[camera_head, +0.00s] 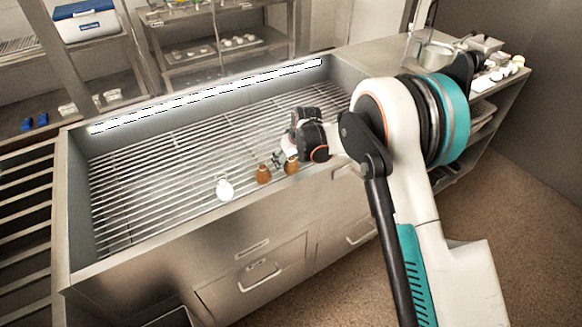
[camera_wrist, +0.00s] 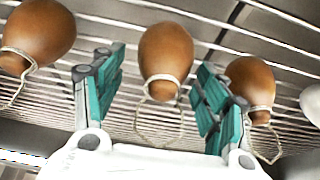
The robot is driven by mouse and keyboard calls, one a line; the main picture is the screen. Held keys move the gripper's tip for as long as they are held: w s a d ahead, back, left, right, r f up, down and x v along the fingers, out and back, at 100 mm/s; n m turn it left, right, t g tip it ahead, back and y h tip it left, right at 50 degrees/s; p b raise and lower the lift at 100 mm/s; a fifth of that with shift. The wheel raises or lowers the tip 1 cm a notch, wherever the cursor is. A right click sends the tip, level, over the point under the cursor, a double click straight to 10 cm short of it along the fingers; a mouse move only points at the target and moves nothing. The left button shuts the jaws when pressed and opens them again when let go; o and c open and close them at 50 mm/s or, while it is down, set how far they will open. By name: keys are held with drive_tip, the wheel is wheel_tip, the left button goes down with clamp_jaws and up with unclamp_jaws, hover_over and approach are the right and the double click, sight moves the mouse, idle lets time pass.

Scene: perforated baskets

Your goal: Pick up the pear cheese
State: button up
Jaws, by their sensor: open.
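Brown pear cheeses with string loops around their necks are near my gripper. In the wrist view one pear cheese (camera_wrist: 166,52) is between the two teal-padded fingers of my gripper (camera_wrist: 160,68), with gaps on both sides. A second pear cheese (camera_wrist: 38,32) is left of the fingers and a third (camera_wrist: 251,82) is right, partly behind the right finger. In the head view two brown pear cheeses (camera_head: 264,174) (camera_head: 291,166) show at the front edge of the slatted rack, by my open gripper (camera_head: 277,160). My wrist may hide the third.
A white rounded item (camera_head: 224,188) is left of the brown cheeses; a white edge also shows in the wrist view (camera_wrist: 312,103). The rack (camera_head: 160,185) sits inside a raised metal rim and is mostly clear at left. A side counter (camera_head: 378,55) holds small items.

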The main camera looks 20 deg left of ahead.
drive_tip(key=shift+r, duration=0.1)
drive_tip(key=c, duration=1.2)
drive_tip(key=shift+r, duration=0.1)
wheel_tip(320, 180, up, 20)
drive_tip(key=p, duration=0.6)
